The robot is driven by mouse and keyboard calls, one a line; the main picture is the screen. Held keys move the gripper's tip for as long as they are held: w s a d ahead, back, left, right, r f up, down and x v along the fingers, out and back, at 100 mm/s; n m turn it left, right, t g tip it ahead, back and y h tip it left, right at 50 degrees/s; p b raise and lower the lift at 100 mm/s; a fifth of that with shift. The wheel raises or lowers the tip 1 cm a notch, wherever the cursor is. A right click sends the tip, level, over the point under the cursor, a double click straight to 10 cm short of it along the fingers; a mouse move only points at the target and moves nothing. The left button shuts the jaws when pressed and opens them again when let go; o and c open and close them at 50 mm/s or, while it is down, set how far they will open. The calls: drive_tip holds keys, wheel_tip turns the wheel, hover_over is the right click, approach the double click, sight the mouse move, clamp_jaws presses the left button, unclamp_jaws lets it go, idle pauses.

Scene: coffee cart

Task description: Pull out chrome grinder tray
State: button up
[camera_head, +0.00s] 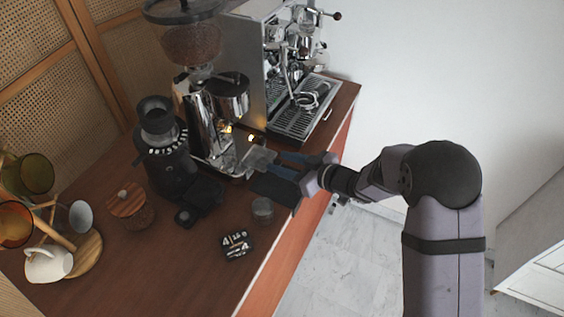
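The chrome grinder tray (257,159) sticks out at the front foot of the chrome coffee grinder (204,124), low over the counter. My gripper (277,162) reaches in from the right, with its bluish fingers at the tray's outer end. A gap shows between the two fingers. The picture is too small to tell whether they touch or clamp the tray. The tray's inner end is hidden at the grinder's base.
An espresso machine (280,75) stands behind the grinder. A black grinder (165,150) stands to the left. A dark mat (273,190) lies under my gripper. A small metal cup (262,210) and black box (236,246) sit nearer. The wooden counter (185,270) has free room in front.

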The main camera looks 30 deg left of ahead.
drive_tip(key=b+v, duration=0.1)
drive_tip(key=v, duration=0.6)
drive_tip(key=shift+b, duration=0.4)
drive_tip(key=shift+s+d, duration=0.1)
